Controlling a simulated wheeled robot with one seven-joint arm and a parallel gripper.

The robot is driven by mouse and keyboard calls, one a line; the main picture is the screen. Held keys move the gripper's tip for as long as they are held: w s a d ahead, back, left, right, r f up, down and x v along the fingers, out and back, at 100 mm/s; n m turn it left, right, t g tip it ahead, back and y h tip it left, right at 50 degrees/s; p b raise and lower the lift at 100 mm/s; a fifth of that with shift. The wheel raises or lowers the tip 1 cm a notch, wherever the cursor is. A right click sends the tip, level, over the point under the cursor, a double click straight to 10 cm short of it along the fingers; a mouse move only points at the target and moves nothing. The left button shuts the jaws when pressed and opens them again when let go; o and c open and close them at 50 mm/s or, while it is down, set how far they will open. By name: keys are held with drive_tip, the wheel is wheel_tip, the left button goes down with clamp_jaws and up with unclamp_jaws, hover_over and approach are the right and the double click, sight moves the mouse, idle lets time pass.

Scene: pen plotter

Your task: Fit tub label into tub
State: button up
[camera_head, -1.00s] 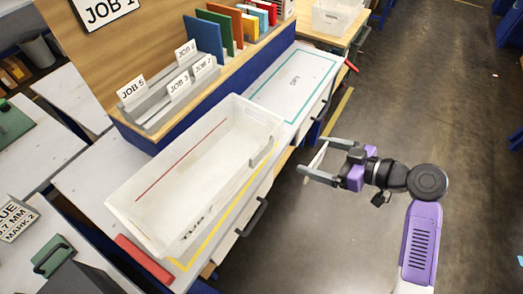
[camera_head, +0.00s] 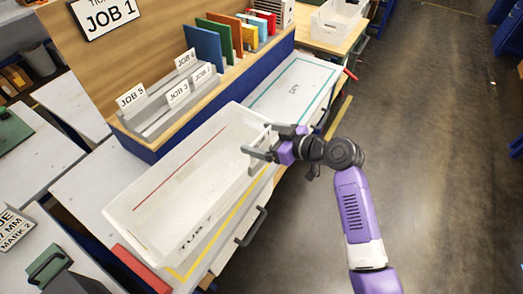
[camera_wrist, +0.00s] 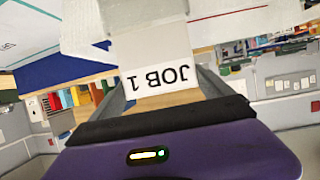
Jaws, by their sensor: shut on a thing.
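The white tub (camera_head: 165,195) sits askew on the white bench. A red line runs along its inner wall, which also shows in the wrist view (camera_wrist: 222,28). My gripper (camera_head: 256,140) is over the right end of the tub, by its rim. It is shut on a white label card (camera_wrist: 160,60), which reads "JOB 1" upside down in the wrist view. In the head view the card is hard to make out against the tub. The grey holder on the tub's near wall is largely hidden by my gripper. I cannot tell whether the card touches the tub.
A rack with several job cards (camera_head: 178,94) and upright coloured boards (camera_head: 203,47) stands behind the tub. A "JOB 1" sign (camera_head: 104,14) hangs on the wooden panel. A teal outline (camera_head: 300,80) to the right is empty. Drawer handles (camera_head: 252,227) project from the bench front.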

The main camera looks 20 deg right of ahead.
drive_tip(key=shift+f+b, duration=1.4)
drive_tip(key=shift+f, duration=1.05)
drive_tip(key=shift+f, duration=0.2)
drive_tip(key=o, duration=1.1)
drive_tip(key=shift+r, duration=0.1)
drive_tip(key=shift+c, duration=0.2)
drive_tip(key=shift+r, duration=0.2)
drive_tip(key=b+v, duration=0.2)
drive_tip(key=v, duration=1)
drive_tip(key=shift+f, duration=0.15)
